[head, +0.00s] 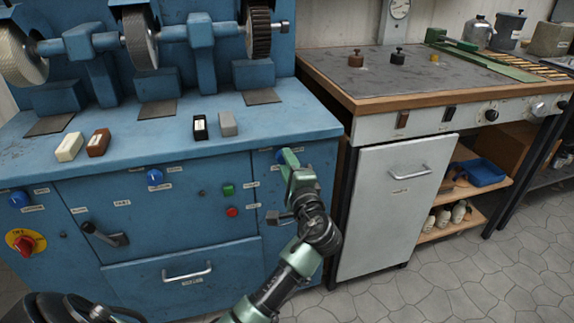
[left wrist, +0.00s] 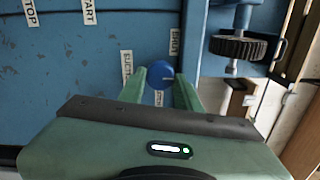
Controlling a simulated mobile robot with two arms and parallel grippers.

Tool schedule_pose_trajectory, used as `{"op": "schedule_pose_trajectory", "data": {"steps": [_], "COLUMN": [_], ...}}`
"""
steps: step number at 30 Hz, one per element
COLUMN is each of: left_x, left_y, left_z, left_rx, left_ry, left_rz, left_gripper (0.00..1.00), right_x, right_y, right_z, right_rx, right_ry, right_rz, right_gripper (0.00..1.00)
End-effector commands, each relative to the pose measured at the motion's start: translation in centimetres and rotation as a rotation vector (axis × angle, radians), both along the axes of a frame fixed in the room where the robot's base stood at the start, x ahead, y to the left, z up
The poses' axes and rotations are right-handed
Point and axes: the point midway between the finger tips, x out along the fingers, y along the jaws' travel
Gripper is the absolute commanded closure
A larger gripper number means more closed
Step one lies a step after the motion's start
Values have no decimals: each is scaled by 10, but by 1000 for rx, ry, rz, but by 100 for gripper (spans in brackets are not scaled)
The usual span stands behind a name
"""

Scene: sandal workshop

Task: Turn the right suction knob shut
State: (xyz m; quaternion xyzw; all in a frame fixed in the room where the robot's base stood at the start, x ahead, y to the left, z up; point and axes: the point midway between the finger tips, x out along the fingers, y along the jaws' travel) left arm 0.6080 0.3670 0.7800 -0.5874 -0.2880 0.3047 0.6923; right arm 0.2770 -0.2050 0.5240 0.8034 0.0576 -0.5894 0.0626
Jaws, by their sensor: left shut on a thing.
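The right suction knob (head: 280,156) is a round blue knob at the upper right of the blue machine's front panel. In the head view my left gripper (head: 289,160) reaches up to it and covers most of it. In the left wrist view the blue knob (left wrist: 159,74) sits between the two green fingers of my left gripper (left wrist: 160,86), which is shut on it. A label reading SHUT (left wrist: 174,42) is beside the knob. A pale mark shows on the knob, but its exact direction is unclear. My right gripper is not in view.
Another blue knob (head: 155,177), a green button (head: 228,189), a red button (head: 232,212) and a red switch (head: 25,243) are on the same panel. Brushes and small blocks are on the machine top. A white cabinet (head: 385,215) stands close on the right.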

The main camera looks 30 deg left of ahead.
Motion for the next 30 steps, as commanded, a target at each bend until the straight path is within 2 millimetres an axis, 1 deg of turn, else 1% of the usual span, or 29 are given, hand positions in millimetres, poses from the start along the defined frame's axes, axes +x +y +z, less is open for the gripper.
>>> {"op": "schedule_pose_trajectory", "data": {"steps": [8,9,11,12,22,26,30], "left_x": [0,0,0,0,-2,-12,-28], "left_y": [0,0,0,0,-2,-15,-34], "left_z": [-1,-1,-1,-1,-1,-2,-3], "left_rx": [-4,-4,-4,-4,-3,-4,-5], "left_ry": [0,0,0,0,0,1,2], "left_rz": [0,0,0,0,-1,-1,-2], "left_gripper": [100,64,47,45,45,45,45], "right_x": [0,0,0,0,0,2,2], "right_y": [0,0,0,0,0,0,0], "right_z": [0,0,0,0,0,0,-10], "right_rx": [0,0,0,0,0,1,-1], "right_ry": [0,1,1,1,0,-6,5], "right_rz": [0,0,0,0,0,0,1], "right_gripper": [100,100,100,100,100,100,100]}}
